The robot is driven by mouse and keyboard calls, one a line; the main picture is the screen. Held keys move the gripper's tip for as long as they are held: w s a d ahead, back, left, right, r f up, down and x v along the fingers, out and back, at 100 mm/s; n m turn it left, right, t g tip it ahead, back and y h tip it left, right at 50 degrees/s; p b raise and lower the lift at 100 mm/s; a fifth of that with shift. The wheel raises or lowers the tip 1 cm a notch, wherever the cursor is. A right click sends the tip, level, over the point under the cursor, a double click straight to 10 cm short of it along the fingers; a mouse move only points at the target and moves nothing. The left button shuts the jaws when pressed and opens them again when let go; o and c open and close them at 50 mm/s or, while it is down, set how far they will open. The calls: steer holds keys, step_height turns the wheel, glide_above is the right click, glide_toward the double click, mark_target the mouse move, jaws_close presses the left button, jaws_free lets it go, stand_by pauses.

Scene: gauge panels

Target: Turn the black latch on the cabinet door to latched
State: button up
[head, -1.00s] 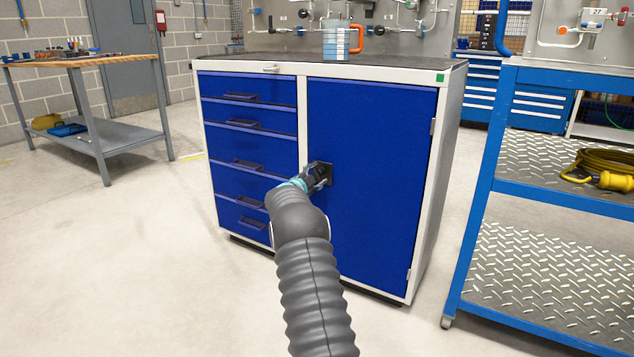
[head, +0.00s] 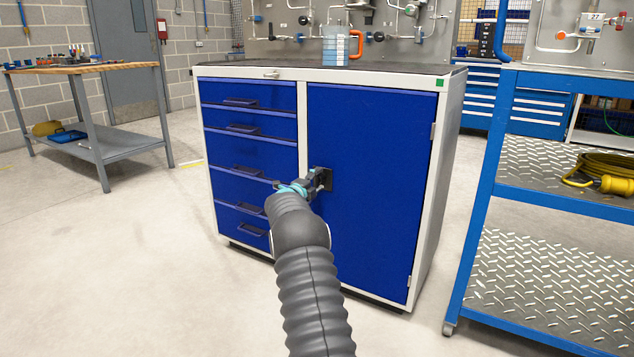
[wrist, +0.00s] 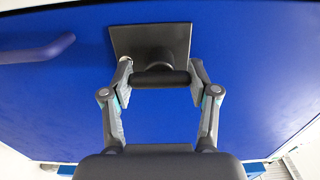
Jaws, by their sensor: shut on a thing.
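The cabinet (head: 345,75) has a blue door (head: 375,200) on its right half. The black latch (wrist: 160,78) is a dark bar on a knob in front of a square dark plate (wrist: 150,42), which also shows near the door's left edge in the head view (head: 326,177). In the wrist view the bar lies crosswise between my fingertips. My gripper (wrist: 160,80) is shut on the latch, one finger at each end of the bar. In the head view my gripper (head: 316,181) partly hides the latch, so its exact angle is hard to tell there.
Blue drawers (head: 248,150) with protruding handles are left of the door. A blue-framed cart (head: 490,180) with a yellow cable (head: 610,170) stands at right. A workbench (head: 85,68) stands at far left. Open floor (head: 130,260) lies at front left.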

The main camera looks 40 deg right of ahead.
stand_by(0.4)
steer(key=o, duration=1.2)
steer(key=shift+c, duration=0.2)
steer(key=v, duration=1.2)
